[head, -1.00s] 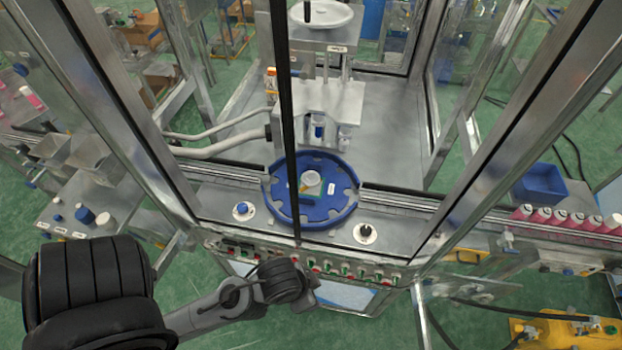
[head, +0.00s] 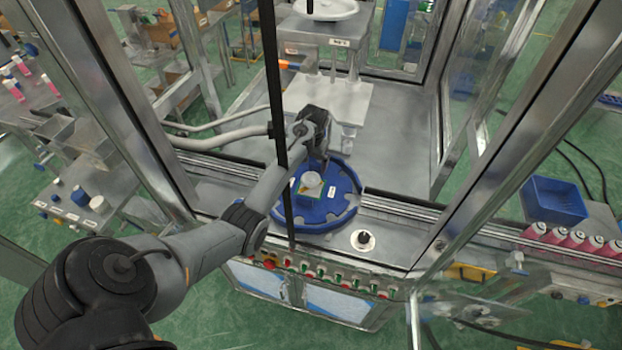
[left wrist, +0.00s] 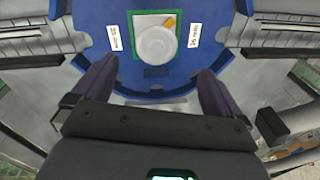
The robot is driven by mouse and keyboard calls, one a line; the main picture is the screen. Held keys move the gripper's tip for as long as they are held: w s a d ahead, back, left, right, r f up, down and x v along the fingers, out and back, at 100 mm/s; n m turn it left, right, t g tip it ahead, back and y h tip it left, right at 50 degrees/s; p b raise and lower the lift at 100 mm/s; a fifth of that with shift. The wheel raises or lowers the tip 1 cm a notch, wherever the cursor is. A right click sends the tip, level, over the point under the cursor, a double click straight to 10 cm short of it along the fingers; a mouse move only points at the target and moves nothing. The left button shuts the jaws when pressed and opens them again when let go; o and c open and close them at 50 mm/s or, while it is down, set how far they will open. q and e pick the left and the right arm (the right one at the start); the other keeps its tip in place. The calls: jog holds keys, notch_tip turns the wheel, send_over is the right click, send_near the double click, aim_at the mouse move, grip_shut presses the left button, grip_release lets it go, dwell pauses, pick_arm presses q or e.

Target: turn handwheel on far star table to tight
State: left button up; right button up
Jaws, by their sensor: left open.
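The blue star table (head: 345,215) is a notched round plate at the front of the machine. A small white round piece (head: 312,184) sits in a green square frame at its middle. The white piece (left wrist: 156,45) also shows in the left wrist view, with a yellow mark at its upper right. A larger white wheel-like disc (head: 328,9) stands on a block at the back. I cannot tell which is the handwheel. My left gripper (head: 320,160) is above the blue table; in the wrist view its fingers (left wrist: 154,85) are apart and empty, short of the white piece.
A dark vertical frame bar (head: 272,80) stands close to my left arm. A black-topped knob (head: 364,238) is right of the table. Pink cans (head: 565,238) and a blue bin (head: 555,200) are at the right. Buttons (head: 340,280) line the front.

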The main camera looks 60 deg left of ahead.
aim_at(311, 178)
pick_arm(q)
jog(key=shift+n+h, duration=0.4)
jog(key=shift+h, duration=0.2)
jog(key=f, duration=0.2)
jog(key=a+f, duration=0.1)
jog(key=f, duration=0.2)
jog(key=w+f, duration=0.1)
jog(key=f, duration=0.2)
jog(key=shift+a+f, duration=0.2)
jog(key=shift+f, duration=0.7)
